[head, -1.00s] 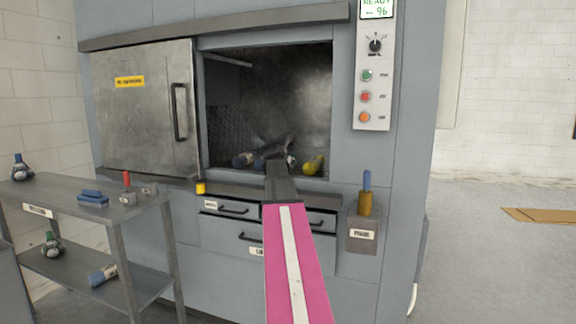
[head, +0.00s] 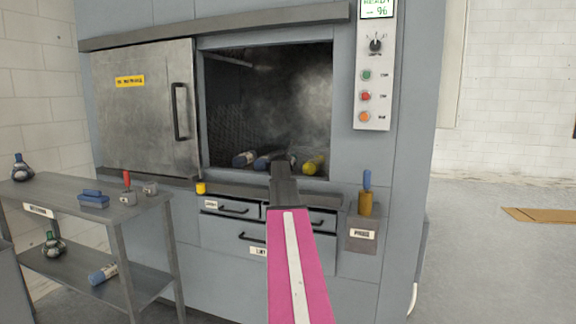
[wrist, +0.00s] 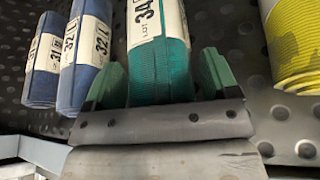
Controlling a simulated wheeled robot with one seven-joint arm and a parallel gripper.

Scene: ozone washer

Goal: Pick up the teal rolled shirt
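The teal rolled shirt (wrist: 160,68) has a white band marked 34 and lies on the dark dimpled chamber floor. In the wrist view, my gripper (wrist: 161,80) has one green finger on each side of the roll. In the head view, my gripper (head: 284,160) is inside the chamber opening and mostly hides the teal roll.
Two blue rolls (wrist: 88,50) (wrist: 50,60) lie just left of the teal one. A yellow roll (wrist: 295,45) lies to the right with bare floor between. The washer chamber (head: 290,85) is open, its sliding door (head: 145,115) at the left.

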